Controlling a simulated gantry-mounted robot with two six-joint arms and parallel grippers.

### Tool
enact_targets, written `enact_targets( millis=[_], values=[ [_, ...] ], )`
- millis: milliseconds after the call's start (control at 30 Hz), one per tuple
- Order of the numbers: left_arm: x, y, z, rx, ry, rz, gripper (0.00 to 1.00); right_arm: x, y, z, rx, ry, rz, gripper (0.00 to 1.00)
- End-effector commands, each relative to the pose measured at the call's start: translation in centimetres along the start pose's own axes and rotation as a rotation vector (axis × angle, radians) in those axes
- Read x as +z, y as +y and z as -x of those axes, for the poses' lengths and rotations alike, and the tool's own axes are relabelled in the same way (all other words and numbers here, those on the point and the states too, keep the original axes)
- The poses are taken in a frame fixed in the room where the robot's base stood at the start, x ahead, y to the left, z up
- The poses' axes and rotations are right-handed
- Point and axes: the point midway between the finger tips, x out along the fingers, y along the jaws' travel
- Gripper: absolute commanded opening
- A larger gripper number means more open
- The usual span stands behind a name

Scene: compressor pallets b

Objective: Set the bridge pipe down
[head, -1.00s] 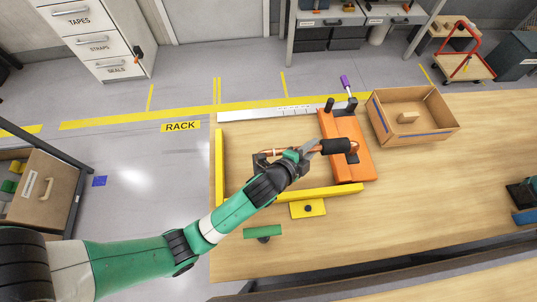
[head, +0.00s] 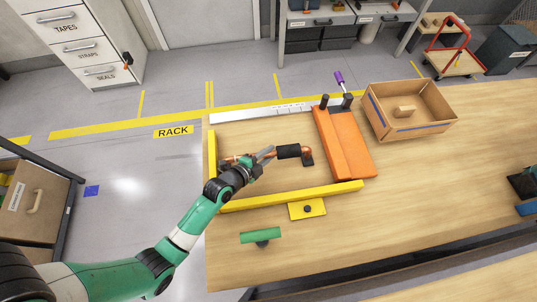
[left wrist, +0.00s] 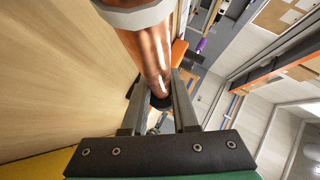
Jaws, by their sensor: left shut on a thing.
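The bridge pipe is a copper pipe with a black sleeve (head: 288,152) and bent ends. In the head view it lies crosswise inside the yellow-edged area of the bench, left of the orange block (head: 345,145). My left gripper (head: 262,157) is shut on the pipe, left of the sleeve. In the left wrist view the copper pipe (left wrist: 150,45) runs between the two fingers (left wrist: 160,92). The pipe is low over the wood, but I cannot tell whether it touches. My right gripper is not in view.
Yellow bars (head: 290,195) edge the area in front and at left, with a pale strip (head: 260,113) behind. A yellow plate (head: 307,208) and a green T-shaped piece (head: 261,236) lie in front. An open cardboard box (head: 385,125) stands right of the orange block. The bench's right side is mostly clear.

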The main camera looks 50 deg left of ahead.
Motion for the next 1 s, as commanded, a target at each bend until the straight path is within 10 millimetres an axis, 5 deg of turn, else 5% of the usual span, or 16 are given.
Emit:
enact_targets(
  millis=[333,367,500,867,1000],
  values=[
    [0.1,0.2,-0.2,-0.004,0.002,0.0,0.0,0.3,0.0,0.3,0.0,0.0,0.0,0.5],
    [0.1,0.2,-0.1,-0.001,0.001,0.0,0.32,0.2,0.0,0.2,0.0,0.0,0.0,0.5],
    [0.0,0.1,-0.1,-0.001,0.001,0.001,0.57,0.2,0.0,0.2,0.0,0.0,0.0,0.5],
    [-0.2,-0.4,0.1,-0.001,0.001,0.0,0.57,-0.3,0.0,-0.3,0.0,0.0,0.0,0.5],
    [-0.1,-0.2,2.4,0.002,-0.001,0.001,0.57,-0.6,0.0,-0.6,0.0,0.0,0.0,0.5]
  ],
)
